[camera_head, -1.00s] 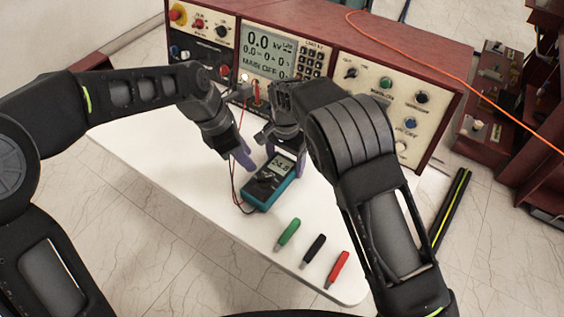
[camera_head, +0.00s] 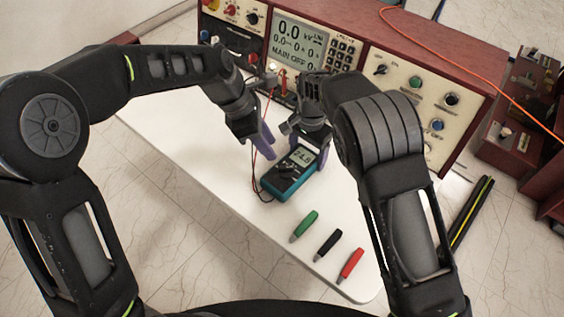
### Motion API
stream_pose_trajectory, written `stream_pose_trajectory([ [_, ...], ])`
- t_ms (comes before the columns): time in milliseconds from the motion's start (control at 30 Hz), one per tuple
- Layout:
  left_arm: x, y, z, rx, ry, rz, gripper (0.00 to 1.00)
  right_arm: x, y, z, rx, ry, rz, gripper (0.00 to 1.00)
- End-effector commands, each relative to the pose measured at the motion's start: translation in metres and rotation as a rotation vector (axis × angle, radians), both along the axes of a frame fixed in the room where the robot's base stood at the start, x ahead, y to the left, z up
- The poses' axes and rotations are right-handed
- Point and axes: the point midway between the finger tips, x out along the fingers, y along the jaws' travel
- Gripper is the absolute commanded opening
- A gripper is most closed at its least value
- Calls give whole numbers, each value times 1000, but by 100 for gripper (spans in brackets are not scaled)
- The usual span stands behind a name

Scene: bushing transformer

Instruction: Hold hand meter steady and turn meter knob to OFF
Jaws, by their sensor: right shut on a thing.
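The hand meter (camera_head: 291,182) is a teal and black handheld box with a lit display, lying on the white table. Its dark knob (camera_head: 283,172) is on the face below the display; its setting is too small to read. My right gripper (camera_head: 316,148) is shut on the display end of the meter, one purple finger showing at the meter's right side. My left gripper (camera_head: 263,146) is at the upper left of the meter, apart from it, with its purple fingers pointing down. It looks slightly open and empty.
A red test console (camera_head: 445,100) with a screen and several knobs stands behind. Thin leads (camera_head: 254,175) run beside the meter's left. Green (camera_head: 304,226), black (camera_head: 328,243) and red (camera_head: 351,264) clips lie in front on the table (camera_head: 185,130). The table's left part is clear.

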Motion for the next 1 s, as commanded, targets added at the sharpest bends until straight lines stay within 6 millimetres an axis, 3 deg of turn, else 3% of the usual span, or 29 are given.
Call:
stream_pose_trajectory([
  [200,1,-16,-41,2,4,-2,34,0,0,1,0,-1,0,14],
  [433,3,-30,-74,1,3,-1,34,0,0,1,0,-1,0,14],
  [833,4,-34,-82,0,0,0,34,0,0,0,0,-1,0,14],
  [1000,4,-34,-82,0,0,0,21,0,0,0,0,-1,0,14],
])
